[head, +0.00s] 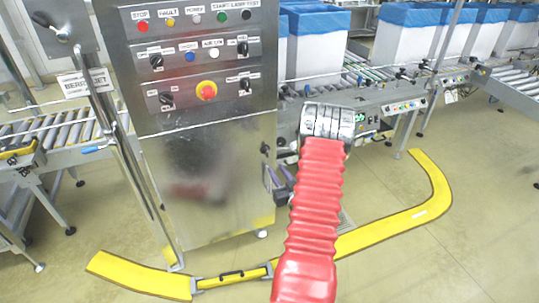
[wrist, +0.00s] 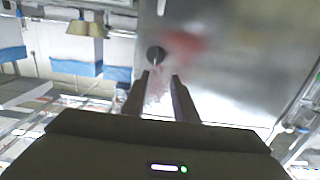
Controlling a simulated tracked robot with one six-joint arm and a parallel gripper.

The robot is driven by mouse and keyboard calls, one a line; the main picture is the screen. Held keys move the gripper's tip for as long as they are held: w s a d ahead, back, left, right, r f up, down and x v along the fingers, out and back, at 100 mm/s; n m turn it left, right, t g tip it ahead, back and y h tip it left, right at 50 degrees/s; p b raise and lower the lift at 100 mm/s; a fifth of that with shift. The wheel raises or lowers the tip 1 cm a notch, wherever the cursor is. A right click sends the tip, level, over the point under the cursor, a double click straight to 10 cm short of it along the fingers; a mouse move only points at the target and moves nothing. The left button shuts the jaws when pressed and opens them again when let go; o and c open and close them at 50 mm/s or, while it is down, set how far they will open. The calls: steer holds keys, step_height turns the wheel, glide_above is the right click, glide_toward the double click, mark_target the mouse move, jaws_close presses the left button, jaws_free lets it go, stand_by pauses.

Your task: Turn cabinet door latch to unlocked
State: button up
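The steel cabinet door (head: 200,180) fills the lower front of the cabinet in the head view. A small dark latch (head: 265,148) sits near its right edge. In the wrist view the latch (wrist: 156,53) is a round dark knob with a thin light line below it, on the steel door (wrist: 235,60). My gripper (wrist: 160,76) is open, with its two dark fingers apart and nothing visible between them. The latch shows just beyond the fingertips, roughly centred and slightly left. Contact is not visible.
Above the door are a red emergency button (head: 206,90) and several black switches. A conveyor (head: 390,95) with blue-lined white boxes stands to the right. A yellow floor guard (head: 390,222) curves around the cabinet. A metal post stands at its left.

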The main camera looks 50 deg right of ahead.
mark_target(266, 151)
steer(key=shift+s+d+f, duration=0.15)
steer(key=shift+s+f, duration=0.4)
steer(key=shift+s, duration=0.35)
steer(key=shift+w, duration=0.1)
steer(key=x, duration=1.3)
steer(key=shift+w+d+r, duration=0.25)
steer(key=shift+d, duration=0.05)
steer(key=shift+c, duration=0.7)
jaws_close()
steer(key=shift+s+d, duration=0.1)
steer(key=shift+d, duration=0.1)
steer(key=shift+a+m, duration=0.1)
steer(key=shift+m, duration=0.2)
